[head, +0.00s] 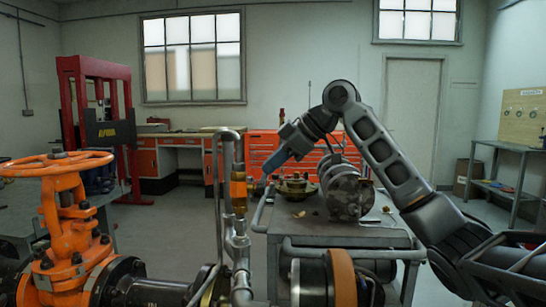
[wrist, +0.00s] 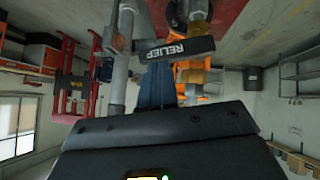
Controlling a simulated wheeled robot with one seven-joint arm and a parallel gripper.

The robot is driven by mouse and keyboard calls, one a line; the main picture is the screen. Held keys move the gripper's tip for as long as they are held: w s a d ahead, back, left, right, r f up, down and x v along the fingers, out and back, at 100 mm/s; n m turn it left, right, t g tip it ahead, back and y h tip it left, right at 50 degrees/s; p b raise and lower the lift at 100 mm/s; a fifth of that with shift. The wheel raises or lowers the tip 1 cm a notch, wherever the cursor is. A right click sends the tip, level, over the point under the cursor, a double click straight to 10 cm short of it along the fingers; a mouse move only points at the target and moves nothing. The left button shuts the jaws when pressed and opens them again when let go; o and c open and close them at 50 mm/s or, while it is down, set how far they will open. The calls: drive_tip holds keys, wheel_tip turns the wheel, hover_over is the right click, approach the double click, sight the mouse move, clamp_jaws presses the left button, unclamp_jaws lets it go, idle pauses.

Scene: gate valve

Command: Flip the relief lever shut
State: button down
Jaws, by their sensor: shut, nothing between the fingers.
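A dark bar marked RELIEF (wrist: 178,50) lies nearly level across the upper middle of the wrist view, which shows the room upside down. One end of it is near a grey upright pipe (wrist: 122,60). A brass fitting (wrist: 198,28) is by its other end. My gripper (wrist: 155,68) is shut and empty, its blue fingers reaching up to the bar; I cannot tell whether they touch it. In the head view my gripper (head: 268,170) points down and left, right of the brass valve body (head: 238,190) on the pipework. The bar cannot be made out there.
An orange gate valve with a handwheel (head: 55,163) stands at left. A grey cart (head: 340,232) with metal parts is behind the pipework. A red press (head: 97,125) and an orange tool cabinet (head: 265,145) stand farther back. Open floor lies between.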

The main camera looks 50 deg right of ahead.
drive_tip(key=shift+w+d+f+p, duration=0.35)
drive_tip(key=shift+d+f+p, duration=0.1)
drive_tip(key=shift+f, duration=0.15)
drive_tip(key=shift+r, duration=0.1)
drive_tip(key=shift+r+p, duration=0.75)
drive_tip(key=shift+r+y, duration=0.1)
drive_tip(key=shift+y, duration=0.2)
